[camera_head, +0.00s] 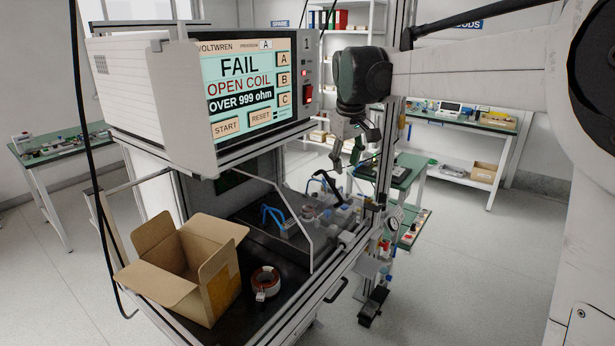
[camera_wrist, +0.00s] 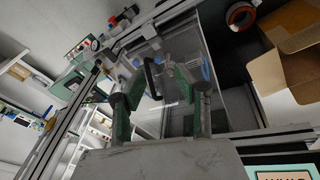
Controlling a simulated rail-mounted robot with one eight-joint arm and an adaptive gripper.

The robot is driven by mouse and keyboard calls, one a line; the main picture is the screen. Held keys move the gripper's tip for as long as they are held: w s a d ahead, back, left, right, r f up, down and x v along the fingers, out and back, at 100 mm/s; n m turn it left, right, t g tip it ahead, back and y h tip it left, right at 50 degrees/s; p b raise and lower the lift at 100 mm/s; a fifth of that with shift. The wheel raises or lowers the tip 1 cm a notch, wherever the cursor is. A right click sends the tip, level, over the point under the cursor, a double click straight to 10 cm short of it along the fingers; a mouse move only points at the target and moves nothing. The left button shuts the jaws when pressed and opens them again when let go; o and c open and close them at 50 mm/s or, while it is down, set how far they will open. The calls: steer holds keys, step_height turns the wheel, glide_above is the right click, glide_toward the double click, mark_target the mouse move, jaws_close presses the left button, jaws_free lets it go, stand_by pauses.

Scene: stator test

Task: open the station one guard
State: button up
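The station one guard (camera_head: 296,212) is a clear panel standing down over the fixture, under the tester marked 1. Its edge shows as a pale bent line. A dark bar handle (camera_head: 327,188) is at its front; it also shows in the wrist view (camera_wrist: 153,78). My gripper (camera_head: 353,152) is above and close to the handle in the head view. In the wrist view my gripper (camera_wrist: 160,66) has its two green-padded fingers spread apart, with the handle seen between and beyond them. I cannot tell the exact gap. Nothing is held.
The tester screen (camera_head: 240,85) reads FAIL, OPEN COIL, OVER 999 ohm. An open cardboard box (camera_head: 221,293) and a copper-coloured stator ring (camera_head: 265,279) are on the dark bench top. A gauge and fittings (camera_head: 394,217) line the bench's right side. Floor is clear to the right.

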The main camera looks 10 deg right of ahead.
steer(key=w+n+g+p, duration=0.15)
steer(key=w+p, duration=0.25)
steer(key=w, duration=0.6)
steer(key=n+p, duration=0.1)
steer(key=p, duration=0.1)
glide_toward(332, 188)
steer(key=shift+g+h, duration=0.3)
steer(key=shift+g, duration=0.15)
steer(key=f, duration=0.3)
steer(key=w+f+p, duration=0.1)
steer(key=f, duration=0.2)
steer(key=w+f+p, duration=0.1)
steer(key=f, duration=0.2)
steer(key=shift+w+d+f, duration=0.2)
steer(key=shift+d+f, duration=0.15)
jaws_close()
